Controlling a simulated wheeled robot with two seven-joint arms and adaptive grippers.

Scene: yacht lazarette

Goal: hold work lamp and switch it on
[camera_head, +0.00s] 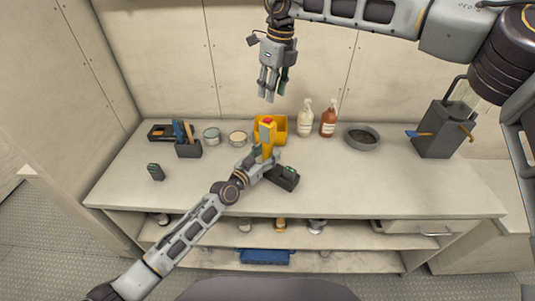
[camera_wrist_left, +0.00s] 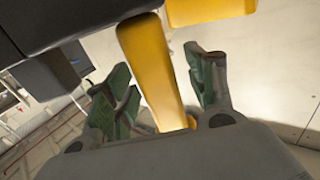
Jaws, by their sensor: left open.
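In the left wrist view the lamp's yellow handle (camera_wrist_left: 152,65) runs between the open green-padded fingers (camera_wrist_left: 165,95). A gap shows at the right finger; contact at the left cannot be told. My right gripper (camera_head: 273,90) hangs above and behind the lamp, fingers apart and empty, clear of it. The lamp's switch cannot be made out.
Two spray bottles (camera_head: 316,120), a grey bowl (camera_head: 362,137) and a tall dark holder (camera_head: 440,130) stand further right. The front right counter is clear.

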